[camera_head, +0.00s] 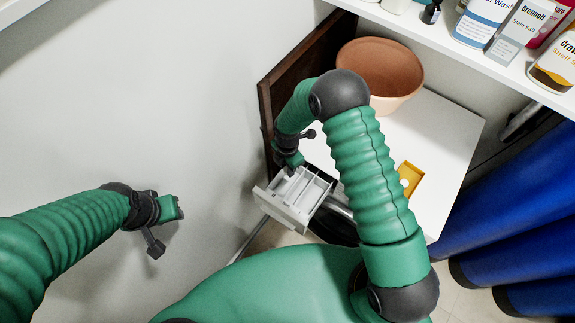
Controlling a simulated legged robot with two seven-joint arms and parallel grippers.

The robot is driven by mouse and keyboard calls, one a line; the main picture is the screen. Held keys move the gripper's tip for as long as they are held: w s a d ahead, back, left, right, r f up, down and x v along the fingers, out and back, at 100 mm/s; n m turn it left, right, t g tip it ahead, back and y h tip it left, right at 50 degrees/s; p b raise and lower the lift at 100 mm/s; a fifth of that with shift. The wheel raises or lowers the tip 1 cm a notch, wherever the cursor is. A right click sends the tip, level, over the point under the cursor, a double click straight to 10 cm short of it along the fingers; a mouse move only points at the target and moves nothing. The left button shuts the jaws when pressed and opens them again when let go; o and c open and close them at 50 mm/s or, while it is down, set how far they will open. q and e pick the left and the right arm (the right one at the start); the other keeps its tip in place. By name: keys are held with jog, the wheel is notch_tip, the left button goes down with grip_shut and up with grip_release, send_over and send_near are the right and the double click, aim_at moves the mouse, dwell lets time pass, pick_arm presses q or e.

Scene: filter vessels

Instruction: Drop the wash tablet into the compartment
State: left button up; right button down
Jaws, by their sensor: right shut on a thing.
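The drawer (280,208) is light grey, pulled out at the front of the white machine, and divided into long compartments. My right gripper (291,168) points down over the back left part of the drawer, close to its compartments. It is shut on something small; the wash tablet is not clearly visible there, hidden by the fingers. I cannot tell which compartment lies under it. My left gripper (176,208) is away to the left in front of the wall, with nothing visible in it; its finger gap cannot be made out.
On the white machine top (445,125) stand a terracotta pot (385,65) and a yellow box (411,172) with something pale in it. A dark wooden panel (290,75) borders the left side. A shelf (455,55) with bottles and packs overhangs above. Blue curtains (520,195) hang at right.

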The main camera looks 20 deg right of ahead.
jog(key=shift+d, duration=0.4)
jog(key=c, duration=1.3)
grip_release()
jog(key=shift+d+f, duration=0.1)
jog(key=shift+d, duration=0.6)
jog(key=shift+o, duration=1.3)
jog(key=shift+d, duration=0.15)
jog(key=a+r, duration=0.1)
jog(key=r, duration=0.1)
jog(key=shift+w+a+r, duration=0.1)
jog(key=shift+a+r, duration=0.3)
notch_tip(320, 180, up, 14)
jog(key=b, duration=0.2)
pick_arm(q)
jog(key=f, duration=0.1)
jog(key=d+f+b, duration=0.2)
jog(key=f, duration=0.1)
jog(key=shift+f, duration=0.1)
pick_arm(e)
jog(key=s+d+m+t, duration=0.1)
jog(key=s+d+m, duration=0.2)
jog(key=s+m, duration=0.4)
jog(key=s+d+r+m+t, duration=0.1)
jog(key=s+d+m, duration=0.2)
jog(key=s+m, duration=0.5)
jog(key=m, duration=0.7)
jog(key=shift+d+t, duration=0.2)
jog(key=shift+t, duration=0.1)
